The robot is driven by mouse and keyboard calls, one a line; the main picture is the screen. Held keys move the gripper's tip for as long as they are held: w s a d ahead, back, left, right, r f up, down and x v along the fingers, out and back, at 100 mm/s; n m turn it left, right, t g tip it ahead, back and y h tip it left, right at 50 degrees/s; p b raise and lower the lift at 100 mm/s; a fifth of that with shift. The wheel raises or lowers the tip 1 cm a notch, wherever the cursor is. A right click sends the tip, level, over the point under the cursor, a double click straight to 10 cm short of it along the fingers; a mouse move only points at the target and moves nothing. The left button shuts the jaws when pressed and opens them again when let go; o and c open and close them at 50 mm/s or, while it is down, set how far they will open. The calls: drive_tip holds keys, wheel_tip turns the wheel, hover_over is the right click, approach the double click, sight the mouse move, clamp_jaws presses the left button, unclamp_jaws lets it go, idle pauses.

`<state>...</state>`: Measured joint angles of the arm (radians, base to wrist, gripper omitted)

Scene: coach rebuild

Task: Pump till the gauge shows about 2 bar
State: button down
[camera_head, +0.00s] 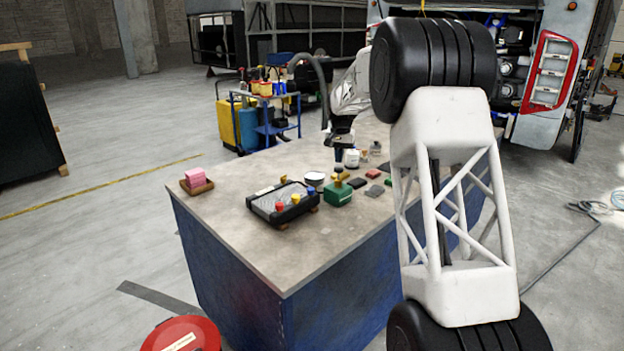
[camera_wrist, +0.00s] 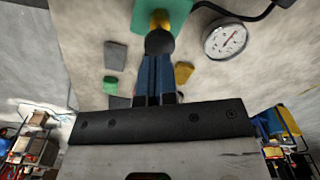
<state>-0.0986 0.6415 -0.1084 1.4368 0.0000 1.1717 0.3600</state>
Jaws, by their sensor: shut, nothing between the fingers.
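The pump shows in the wrist view as a green base (camera_wrist: 149,18) with a yellow stem (camera_wrist: 160,19) and a round black knob (camera_wrist: 160,42). In the head view its green body (camera_head: 338,194) stands on the workbench. My gripper (camera_wrist: 159,60) is shut and empty, its blue fingers together with their tips at the knob. I cannot tell if they touch it. In the head view my gripper (camera_head: 339,168) points down over the pump. The round white gauge (camera_wrist: 226,40) lies right of the pump in the wrist view, with a black hose; its reading is too small to make out.
On the workbench (camera_head: 240,232), a black tray with coloured knobs (camera_head: 283,204) sits left of the pump, and several small blocks (camera_head: 375,190) lie right of it. A pink block in a wooden tray (camera_head: 196,181) is at the left edge. The bench's front is clear.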

drive_tip(key=shift+f, duration=0.75)
